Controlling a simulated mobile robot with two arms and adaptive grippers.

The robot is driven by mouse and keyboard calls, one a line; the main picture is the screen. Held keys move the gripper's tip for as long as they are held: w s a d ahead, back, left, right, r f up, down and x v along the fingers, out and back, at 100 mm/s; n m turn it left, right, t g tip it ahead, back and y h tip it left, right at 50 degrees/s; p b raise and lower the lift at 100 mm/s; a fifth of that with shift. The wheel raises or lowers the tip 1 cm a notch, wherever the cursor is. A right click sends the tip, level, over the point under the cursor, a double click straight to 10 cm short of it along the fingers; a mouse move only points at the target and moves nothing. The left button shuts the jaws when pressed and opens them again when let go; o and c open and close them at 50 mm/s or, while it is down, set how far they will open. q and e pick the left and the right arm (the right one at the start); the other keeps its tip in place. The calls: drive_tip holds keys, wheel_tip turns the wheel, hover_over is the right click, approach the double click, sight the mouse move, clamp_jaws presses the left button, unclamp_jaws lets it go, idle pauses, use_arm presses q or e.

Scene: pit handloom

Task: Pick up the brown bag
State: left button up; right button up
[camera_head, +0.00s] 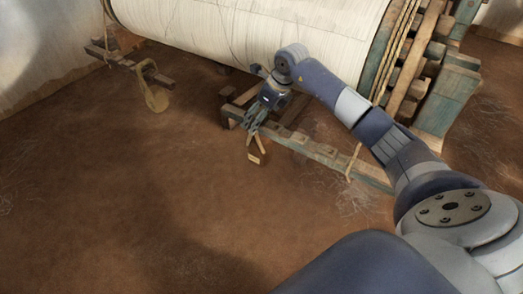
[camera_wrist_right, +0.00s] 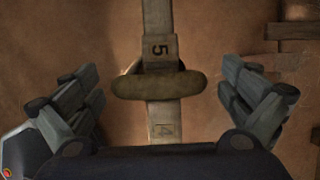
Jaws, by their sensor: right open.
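My right gripper (camera_head: 255,126) points down beside the loom's low wooden frame. In the right wrist view its two fingers (camera_wrist_right: 160,95) are spread apart. A yellowish-brown bag-like thing (camera_head: 157,98) hangs at the left, away from the gripper. My left gripper is out of view.
The white cloth roll (camera_head: 250,30) of the loom spans the top. A low wooden beam (camera_head: 325,156) runs beside my right gripper. Weathered loom posts (camera_head: 440,95) stand at the right. The brown earth floor (camera_head: 100,210) is clear at the left and front.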

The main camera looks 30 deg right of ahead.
drive_tip(key=c, duration=1.8)
drive_tip(key=shift+w+r, duration=0.1)
drive_tip(key=shift+r, duration=0.15)
drive_tip(key=shift+c, duration=1.2)
drive_tip(key=shift+f, duration=0.1)
drive_tip(key=shift+r, duration=0.2)
